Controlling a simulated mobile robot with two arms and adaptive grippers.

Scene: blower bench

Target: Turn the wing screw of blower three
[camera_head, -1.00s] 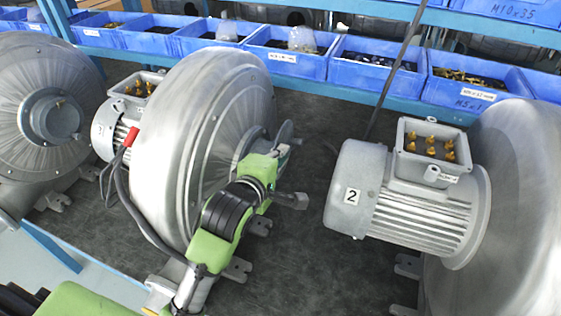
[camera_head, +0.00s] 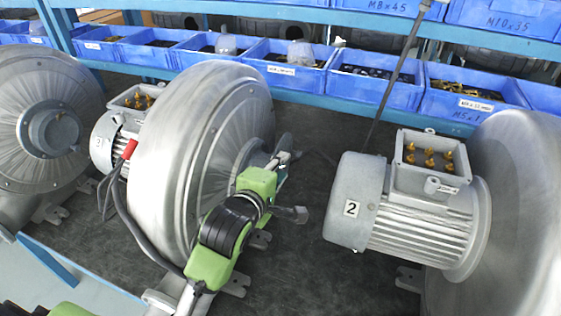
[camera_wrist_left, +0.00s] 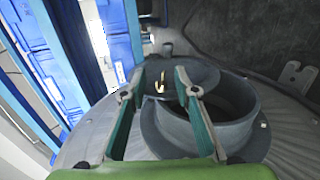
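Blower three (camera_head: 205,150) is a large grey round housing with the number 3 on its motor (camera_head: 103,148). My left gripper (camera_head: 290,156) is at the right side of this housing, by its round port. In the left wrist view, my left gripper (camera_wrist_left: 157,90) has its two green-backed fingers apart, with nothing held between them. A small pale brass wing screw (camera_wrist_left: 160,84) shows beyond the fingers, between their tips in the picture, against a grey round cover (camera_wrist_left: 180,72) at the port (camera_wrist_left: 225,105). I cannot tell whether the fingers touch it. My right gripper is not in view.
Blower two (camera_head: 405,215) stands to the right, with dark bench (camera_head: 300,260) between. Another blower (camera_head: 45,130) is at the left. Blue bins (camera_head: 290,68) of small parts line the shelf behind.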

